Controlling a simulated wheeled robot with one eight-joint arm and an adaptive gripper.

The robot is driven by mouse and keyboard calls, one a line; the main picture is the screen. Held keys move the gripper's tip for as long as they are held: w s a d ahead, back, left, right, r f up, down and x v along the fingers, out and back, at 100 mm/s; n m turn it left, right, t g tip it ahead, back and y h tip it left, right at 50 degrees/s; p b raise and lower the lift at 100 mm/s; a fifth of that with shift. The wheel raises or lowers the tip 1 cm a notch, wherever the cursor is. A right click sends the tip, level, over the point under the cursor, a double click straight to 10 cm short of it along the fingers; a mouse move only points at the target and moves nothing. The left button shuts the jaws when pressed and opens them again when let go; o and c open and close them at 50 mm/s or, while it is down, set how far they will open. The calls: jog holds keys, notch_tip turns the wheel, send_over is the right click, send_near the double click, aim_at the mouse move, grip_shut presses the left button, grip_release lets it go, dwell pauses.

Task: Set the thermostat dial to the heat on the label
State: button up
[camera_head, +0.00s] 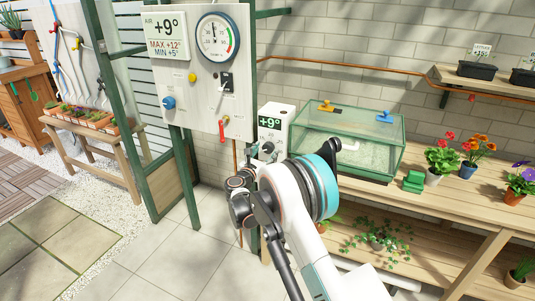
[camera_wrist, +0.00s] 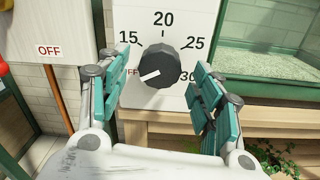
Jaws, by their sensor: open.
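The thermostat is a white box (camera_head: 284,114) with a +9° display, at the left end of the bench in the head view. Its black dial (camera_wrist: 158,65) shows large in the wrist view, with 15, 20, 25, 30 and OFF around it. The dial's white mark points to the lower left, near OFF. My gripper (camera_wrist: 160,98) is open, its teal-padded fingers on either side of and below the dial, apparently not touching it. A plant label (camera_head: 480,50) reading about +15° is on the right shelf.
A glass propagation case (camera_head: 350,140) stands right of the thermostat on the wooden bench (camera_head: 460,205). Flower pots stand further right. A white panel (camera_head: 205,75) with a gauge and switches is at the left. An OFF tag (camera_wrist: 48,50) shows beside the thermostat.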

jog(key=shift+b+x, duration=0.3)
jog(key=shift+x, duration=1.05)
jog(key=shift+c, duration=0.3)
jog(key=c, duration=1)
jog(key=m, duration=0.5)
jog(key=shift+a+m, duration=0.1)
jog(key=shift+m, duration=0.2)
jog(key=m, duration=0.6)
